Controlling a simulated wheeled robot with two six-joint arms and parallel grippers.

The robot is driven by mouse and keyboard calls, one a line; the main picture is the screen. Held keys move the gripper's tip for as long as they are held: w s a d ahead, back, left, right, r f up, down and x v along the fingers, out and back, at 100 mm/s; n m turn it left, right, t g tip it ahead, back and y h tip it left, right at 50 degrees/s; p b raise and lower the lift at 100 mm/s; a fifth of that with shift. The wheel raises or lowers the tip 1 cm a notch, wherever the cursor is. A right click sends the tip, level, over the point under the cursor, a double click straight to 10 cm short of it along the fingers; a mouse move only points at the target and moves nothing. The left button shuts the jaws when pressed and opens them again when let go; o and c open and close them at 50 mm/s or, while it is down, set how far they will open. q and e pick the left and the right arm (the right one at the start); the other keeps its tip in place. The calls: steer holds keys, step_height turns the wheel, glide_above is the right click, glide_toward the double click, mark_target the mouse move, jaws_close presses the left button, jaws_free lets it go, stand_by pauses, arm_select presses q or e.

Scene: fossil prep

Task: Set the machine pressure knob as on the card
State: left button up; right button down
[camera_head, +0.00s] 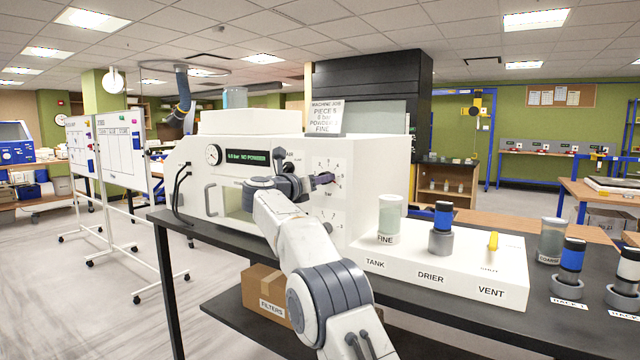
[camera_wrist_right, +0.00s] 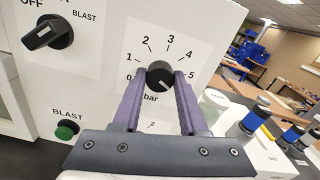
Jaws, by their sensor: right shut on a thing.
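The pressure knob (camera_wrist_right: 160,73) is round and black, on a white dial plate (camera_wrist_right: 135,45) marked 0 to 5 with "bar" below. My right gripper (camera_wrist_right: 160,76) is shut on it, one purple finger on each side. Its pale mark seems to point to the lower right, towards the 5 side, but is small. In the head view my right gripper (camera_head: 326,179) is at the dial on the front of the white machine (camera_head: 375,170). The card (camera_head: 326,117) on top reads "MACHINE JOB, PIECE 5", a bar value too small to be sure of, and "POWDER FINE". My left gripper is not in view.
A green-lit display (camera_head: 247,156) reads a bar value and "NO POWDER". A black OFF/BLAST switch (camera_wrist_right: 48,33) and a green BLAST button (camera_wrist_right: 67,130) are left of the dial. A white base (camera_head: 460,262) with a FINE jar (camera_head: 389,215) stands at right.

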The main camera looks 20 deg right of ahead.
steer(key=shift+f+m, duration=0.2)
steer(key=shift+m, duration=0.2)
steer(key=c, duration=0.6)
jaws_free()
steer(key=shift+o, duration=0.8)
steer(key=shift+r, duration=0.15)
steer(key=b+v, duration=0.4)
steer(key=v, duration=0.6)
steer(key=shift+s+a, duration=0.2)
